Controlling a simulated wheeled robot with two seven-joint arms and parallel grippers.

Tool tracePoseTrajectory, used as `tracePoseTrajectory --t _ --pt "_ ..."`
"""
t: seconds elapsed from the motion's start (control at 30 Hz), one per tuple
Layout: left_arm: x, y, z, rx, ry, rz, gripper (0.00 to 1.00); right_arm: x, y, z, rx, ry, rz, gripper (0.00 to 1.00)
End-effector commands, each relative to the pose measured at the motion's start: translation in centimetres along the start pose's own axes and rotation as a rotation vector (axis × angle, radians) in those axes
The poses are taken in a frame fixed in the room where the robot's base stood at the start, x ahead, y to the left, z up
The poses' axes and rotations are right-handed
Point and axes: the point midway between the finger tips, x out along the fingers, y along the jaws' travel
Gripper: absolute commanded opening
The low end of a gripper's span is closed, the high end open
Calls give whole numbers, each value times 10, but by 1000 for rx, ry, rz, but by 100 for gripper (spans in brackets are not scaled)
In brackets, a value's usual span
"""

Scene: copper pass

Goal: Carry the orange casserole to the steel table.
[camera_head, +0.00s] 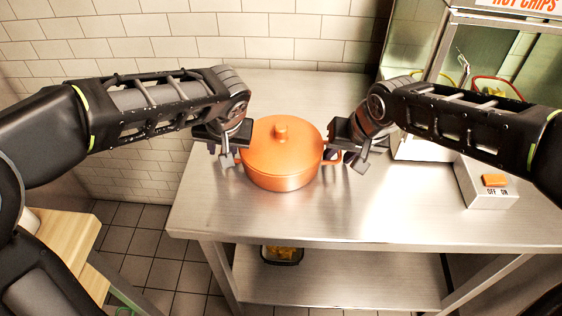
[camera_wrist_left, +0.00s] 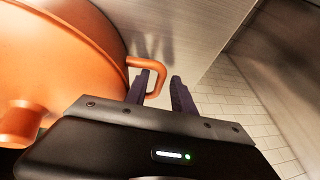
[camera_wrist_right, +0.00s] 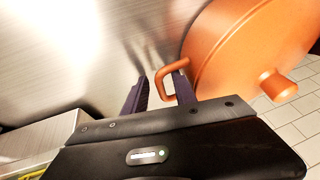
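The orange casserole (camera_head: 283,155), lid on with a knob on top, stands upright on the steel table (camera_head: 330,220) near its left part. My left gripper (camera_head: 230,158) is at its left handle, with the fingers apart; in the left wrist view the handle loop (camera_wrist_left: 150,68) reaches between the fingertips (camera_wrist_left: 163,88). My right gripper (camera_head: 352,160) is at the right handle; in the right wrist view its fingers (camera_wrist_right: 160,90) are apart, with one finger passing through the handle loop (camera_wrist_right: 170,75). Neither gripper visibly clamps a handle.
A hot chips warmer (camera_head: 490,60) stands at the back right, with a switch box (camera_head: 488,185) before it. A dark container (camera_head: 283,254) sits on the lower shelf (camera_head: 350,285). A wooden surface (camera_head: 62,232) is at lower left. The table front is clear.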

Motion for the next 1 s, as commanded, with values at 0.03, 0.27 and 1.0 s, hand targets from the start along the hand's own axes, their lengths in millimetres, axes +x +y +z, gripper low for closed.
tracePoseTrajectory --t 0.03,0.27,1.0 --pt "0 1 0 2 0 2 32 0 0 0 0 0 -1 33" --pt "-11 2 -1 3 4 4 32 0 -1 0 0 1 -1 33" --pt "-120 0 0 0 0 0 32 0 -1 0 0 1 -2 33"
